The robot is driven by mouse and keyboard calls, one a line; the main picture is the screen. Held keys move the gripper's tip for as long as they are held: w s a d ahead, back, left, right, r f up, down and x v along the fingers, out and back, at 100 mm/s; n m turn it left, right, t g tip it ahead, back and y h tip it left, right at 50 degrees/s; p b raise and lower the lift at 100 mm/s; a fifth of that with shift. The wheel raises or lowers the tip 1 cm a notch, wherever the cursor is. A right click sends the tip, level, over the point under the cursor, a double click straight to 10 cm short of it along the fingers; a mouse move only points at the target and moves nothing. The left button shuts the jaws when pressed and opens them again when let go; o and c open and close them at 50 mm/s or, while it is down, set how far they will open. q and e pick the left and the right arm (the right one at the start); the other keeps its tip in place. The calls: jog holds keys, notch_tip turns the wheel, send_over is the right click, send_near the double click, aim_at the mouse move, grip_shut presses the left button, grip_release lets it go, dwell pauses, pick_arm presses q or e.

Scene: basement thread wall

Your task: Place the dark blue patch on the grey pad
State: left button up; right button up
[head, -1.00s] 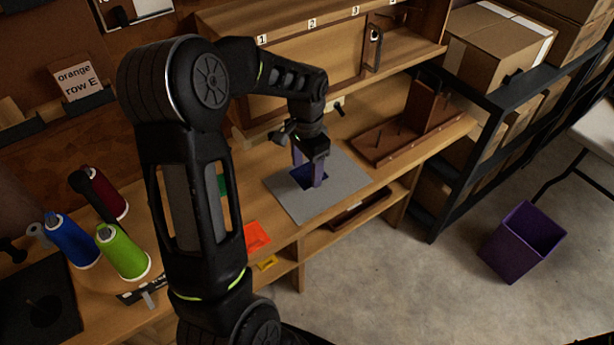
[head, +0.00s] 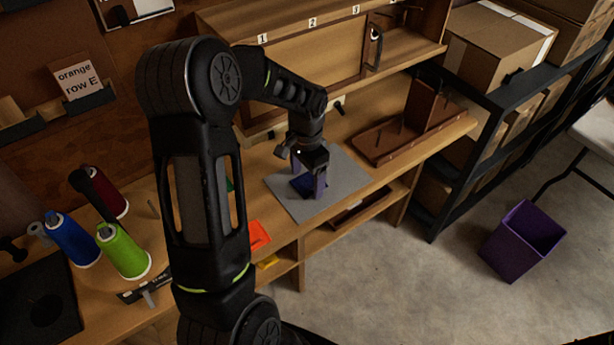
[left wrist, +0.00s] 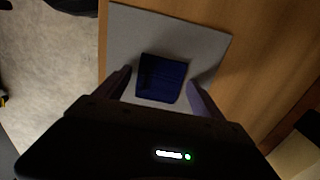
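The dark blue patch (left wrist: 162,78) appears to lie on the grey pad (left wrist: 205,45) in the left wrist view, inside the pad's edges. The patch also shows partly in the head view (head: 302,184), with my gripper hiding some of it. The grey pad (head: 345,178) lies flat on the wooden bench. My left gripper (head: 309,190) points down over the pad. Its two fingers (left wrist: 160,90) stand apart on either side of the patch, with pale gaps between them and the patch's sides. My right gripper is in neither view.
A brown wooden rack with pegs (head: 405,135) stands right of the pad. An orange card (head: 258,235) lies near the bench's front edge. Blue (head: 70,240), green (head: 122,252) and red thread cones (head: 108,195) stand at left. A purple bin (head: 522,240) is on the floor.

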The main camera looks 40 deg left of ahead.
aim_at(307, 184)
pick_arm(q)
jog(key=shift+o, duration=0.3)
jog(key=shift+r, duration=0.15)
notch_tip(307, 184, up, 12)
dwell(0.4)
dwell(0.5)
